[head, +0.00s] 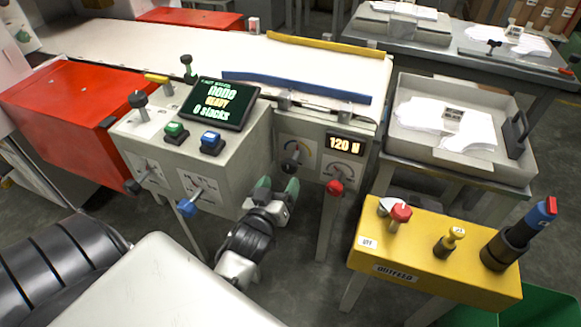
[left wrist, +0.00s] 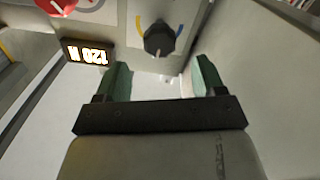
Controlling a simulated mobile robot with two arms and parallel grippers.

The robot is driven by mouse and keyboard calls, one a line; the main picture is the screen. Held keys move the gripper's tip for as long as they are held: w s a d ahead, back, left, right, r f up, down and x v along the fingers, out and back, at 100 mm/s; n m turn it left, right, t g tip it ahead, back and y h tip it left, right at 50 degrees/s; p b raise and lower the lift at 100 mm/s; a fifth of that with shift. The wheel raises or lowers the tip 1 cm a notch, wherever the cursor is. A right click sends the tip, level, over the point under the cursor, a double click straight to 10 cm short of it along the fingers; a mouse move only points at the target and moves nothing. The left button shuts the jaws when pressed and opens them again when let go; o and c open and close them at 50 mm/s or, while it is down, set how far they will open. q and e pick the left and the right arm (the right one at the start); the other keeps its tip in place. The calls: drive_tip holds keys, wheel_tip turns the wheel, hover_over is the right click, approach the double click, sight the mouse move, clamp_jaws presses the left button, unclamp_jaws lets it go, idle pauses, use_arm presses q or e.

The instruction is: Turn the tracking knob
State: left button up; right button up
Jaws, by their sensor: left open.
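A black knob (head: 291,163) with a blue and yellow arc around it sits on the grey front panel. No readable name shows on it, but it may be the tracking knob. My left gripper (head: 278,188) is open and empty just below this knob, its green fingertips pointing toward the panel. In the left wrist view the black knob (left wrist: 159,39) lies ahead, centred beyond the gap of the open left gripper (left wrist: 162,78), and apart from the fingers. My right gripper is in neither view.
A red knob (head: 335,187) sits close by at the right, below the 120 N display (head: 345,145). A yellow outfeed box (head: 430,260) stands at the right.

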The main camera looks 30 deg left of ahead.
sight(288, 169)
use_arm(q)
drive_tip(key=b+x, duration=0.1)
drive_tip(key=x, duration=0.6)
drive_tip(key=shift+w+f, duration=0.1)
drive_tip(key=shift+w, duration=0.3)
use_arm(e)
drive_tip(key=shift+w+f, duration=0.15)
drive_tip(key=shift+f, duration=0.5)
use_arm(q)
drive_tip(key=shift+c, duration=0.3)
drive_tip(key=c, duration=0.9)
drive_tip(key=shift+r+m+p, duration=0.25)
drive_tip(key=shift+m+p, duration=0.65)
drive_tip(key=shift+p, duration=0.05)
drive_tip(key=shift+m+p, duration=0.35)
drive_tip(key=shift+m, duration=0.25)
drive_tip(key=shift+f+m, duration=0.2)
drive_tip(key=shift+m, duration=0.3)
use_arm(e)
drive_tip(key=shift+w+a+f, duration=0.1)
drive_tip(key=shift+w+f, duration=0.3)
